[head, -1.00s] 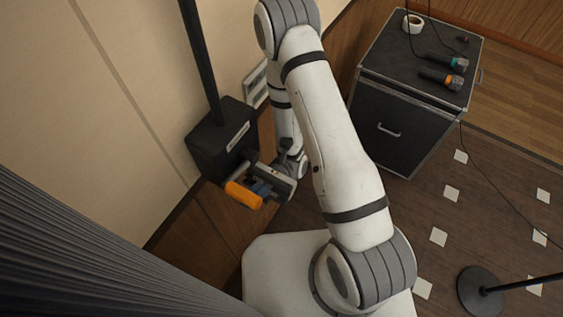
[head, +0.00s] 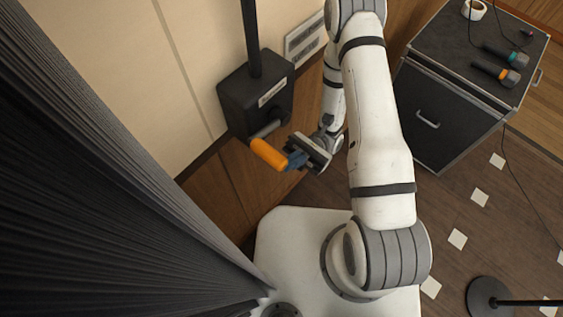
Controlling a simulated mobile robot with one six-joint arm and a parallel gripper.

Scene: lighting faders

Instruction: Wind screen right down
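A black winder box (head: 257,100) with a pale label hangs on the wall left of centre in the head view, with a black pole rising from it. A short grey crank part (head: 265,129) comes out below the box and leads toward an orange handle grip (head: 269,154). My gripper (head: 295,159) is at the right end of the orange grip, with its blue-grey fingers against or just beside it. I cannot tell whether the fingers are closed around it. No screen can be made out in this view.
A dark pleated curtain (head: 90,190) fills the left side. A slotted wall plate (head: 305,40) is right of the box. A black case (head: 440,118) at the upper right carries microphones and a tape roll (head: 474,10). A round stand base (head: 490,297) is at the lower right.

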